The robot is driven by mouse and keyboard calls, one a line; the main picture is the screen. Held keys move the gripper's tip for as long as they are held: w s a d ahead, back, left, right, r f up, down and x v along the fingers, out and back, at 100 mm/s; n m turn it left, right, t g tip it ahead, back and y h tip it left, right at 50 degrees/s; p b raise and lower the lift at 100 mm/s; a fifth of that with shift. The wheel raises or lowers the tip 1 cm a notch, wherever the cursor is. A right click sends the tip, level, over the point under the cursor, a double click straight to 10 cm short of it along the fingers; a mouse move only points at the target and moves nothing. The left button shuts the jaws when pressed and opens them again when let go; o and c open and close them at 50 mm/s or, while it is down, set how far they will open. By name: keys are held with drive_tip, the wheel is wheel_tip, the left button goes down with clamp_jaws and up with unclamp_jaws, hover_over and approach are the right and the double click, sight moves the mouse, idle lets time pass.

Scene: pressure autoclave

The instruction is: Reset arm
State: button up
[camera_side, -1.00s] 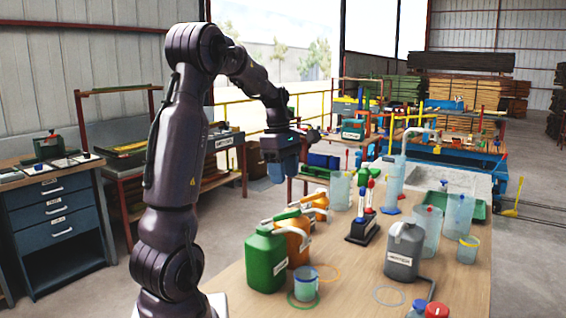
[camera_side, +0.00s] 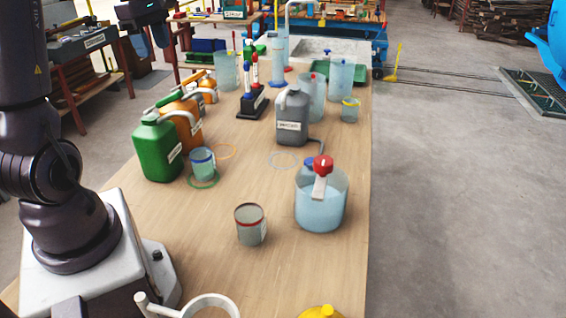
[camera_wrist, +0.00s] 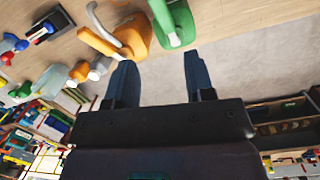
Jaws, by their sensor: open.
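My gripper (camera_side: 151,40) shows at the top left of the side view, with its dark body cut by the top edge and its blue fingers hanging down. It is to the left of the wooden worktable (camera_side: 245,185), clear of the things on it. In the wrist view my gripper (camera_wrist: 160,80) has its two blue fingers well apart. Nothing is between them but floor in the background. Most of my arm's upper part is outside the side view.
A green jerrycan (camera_side: 157,150), orange cans (camera_side: 182,113), a grey can (camera_side: 292,118), a water-filled beaker (camera_side: 320,205) and a small grey tin (camera_side: 250,225) stand on the worktable. A side bench (camera_side: 80,45) is behind my arm. Open floor (camera_side: 450,190) lies right of the table.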

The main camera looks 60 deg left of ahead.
drive_tip(key=s+d+m+t, duration=0.1)
drive_tip(key=d+m+t, duration=0.1)
drive_tip(key=d+m, duration=1)
drive_tip(key=s+d+r+m+t, duration=0.1)
drive_tip(key=d+m+t, duration=0.1)
drive_tip(key=d+m, duration=1)
drive_tip(key=d, duration=0.6)
drive_tip(key=shift+s+d+r+m+y, duration=0.15)
drive_tip(key=shift+s+d+m+y, duration=0.15)
drive_tip(key=shift+m+y, duration=0.1)
